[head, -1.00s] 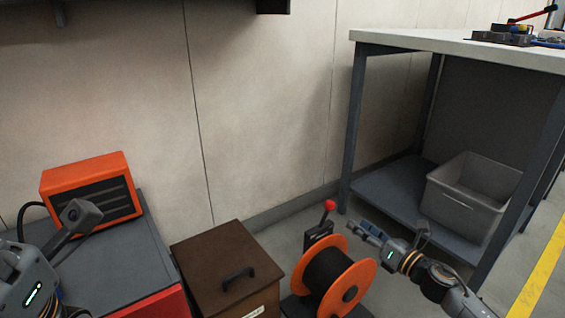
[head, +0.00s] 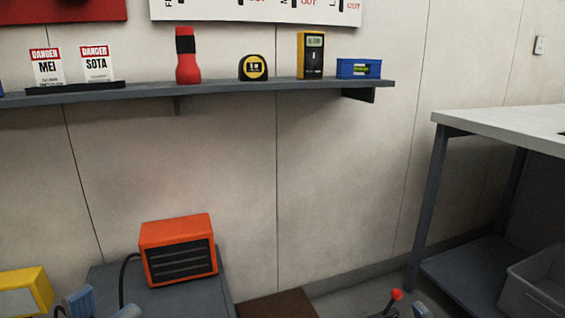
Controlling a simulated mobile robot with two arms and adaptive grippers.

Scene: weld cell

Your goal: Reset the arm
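My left gripper (head: 102,306) shows at the bottom left edge of the head view. Its two blue fingertips stand apart with nothing seen between them, and the rest of it is cut off. It is in front of the grey cabinet top, left of the orange heater-like box (head: 178,250). Of my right gripper, only a small tip (head: 421,309) shows at the bottom edge, right of a red-knobbed lever (head: 396,295). Whether it is open or shut is hidden.
A wall shelf (head: 215,92) holds a red flashlight (head: 187,58), tape measure (head: 253,68), yellow meter (head: 311,55), blue box (head: 358,68) and danger tags (head: 96,64). A workbench (head: 500,128) stands right, a grey bin (head: 538,285) beneath. A yellow box (head: 25,291) is lower left.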

